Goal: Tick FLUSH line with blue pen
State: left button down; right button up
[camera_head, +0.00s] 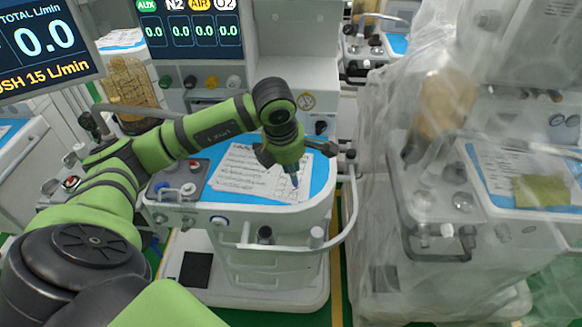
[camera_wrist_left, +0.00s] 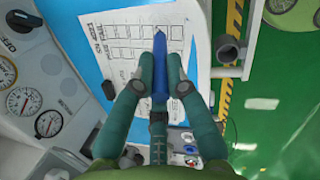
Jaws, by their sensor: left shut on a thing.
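My left gripper (camera_head: 291,168) is over the right part of a white checklist sheet (camera_head: 240,172) on the blue top of the middle cart. It is shut on a blue pen (camera_head: 295,181), which points down at the sheet. In the left wrist view, the fingers (camera_wrist_left: 160,75) close around the blue pen (camera_wrist_left: 159,65), its tip over the grid of boxes on the sheet (camera_wrist_left: 118,42). I cannot tell whether the tip touches the paper. The printed lines are too small to pick out the FLUSH line. My right gripper is not in view.
The middle cart has a white rail (camera_head: 350,215) around its front right and knobs left of the sheet. A second cart under clear plastic (camera_head: 390,160) stands to the right, with its own sheet. A monitor (camera_head: 45,45) hangs at upper left.

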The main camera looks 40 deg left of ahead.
pick_arm(q)
jog(key=shift+w+p+v, duration=0.25)
jog(key=shift+p+v, duration=0.25)
jog(key=shift+v, duration=0.5)
jog(key=shift+w+p+v, duration=0.25)
jog(key=shift+p+v, duration=0.25)
jog(key=shift+v, duration=0.45)
jog(key=shift+w+p+v, duration=0.2)
jog(key=shift+p+v, duration=0.3)
jog(key=shift+v, duration=0.5)
jog(key=shift+r, duration=0.15)
